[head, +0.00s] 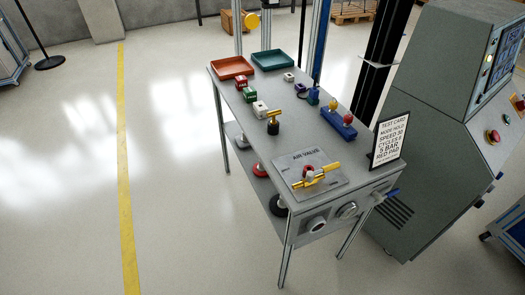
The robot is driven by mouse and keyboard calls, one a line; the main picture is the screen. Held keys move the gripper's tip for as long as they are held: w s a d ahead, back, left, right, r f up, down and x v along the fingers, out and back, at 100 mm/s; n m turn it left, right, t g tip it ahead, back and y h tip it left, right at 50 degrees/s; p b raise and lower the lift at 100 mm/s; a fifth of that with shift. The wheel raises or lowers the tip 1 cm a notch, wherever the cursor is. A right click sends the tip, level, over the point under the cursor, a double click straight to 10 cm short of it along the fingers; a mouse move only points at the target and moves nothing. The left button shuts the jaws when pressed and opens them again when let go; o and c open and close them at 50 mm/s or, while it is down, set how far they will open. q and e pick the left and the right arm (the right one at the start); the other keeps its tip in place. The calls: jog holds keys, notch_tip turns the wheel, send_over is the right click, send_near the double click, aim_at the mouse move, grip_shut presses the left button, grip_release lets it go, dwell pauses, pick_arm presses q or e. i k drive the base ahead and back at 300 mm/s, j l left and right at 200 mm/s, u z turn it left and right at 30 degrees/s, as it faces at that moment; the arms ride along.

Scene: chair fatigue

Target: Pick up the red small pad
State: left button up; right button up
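A red round pad-like piece (259,170) with a pale upper part sits on the lower shelf (238,130) of the grey metal table, under the left edge of the tabletop. The tabletop partly hides it. A pale round piece (241,140) stands farther back on the same shelf, and a dark one (278,204) stands nearer the front. On the tabletop, a small red block (241,81) lies in front of the orange tray. Neither of my grippers shows in the head view.
The tabletop (292,135) bears an orange tray (232,67), a green tray (272,60), small blocks, an air valve plate (312,172), a blue lever unit (337,123) and a test card (388,138). A grey console (440,130) stands at right.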

aim_at(258, 170)
jog(key=i+j+z, duration=0.15)
jog(key=i+j, duration=0.3)
jog(key=j+z, duration=0.1)
jog(key=z, duration=0.55)
jog(key=j+z, duration=1.1)
jog(key=k+j, duration=0.05)
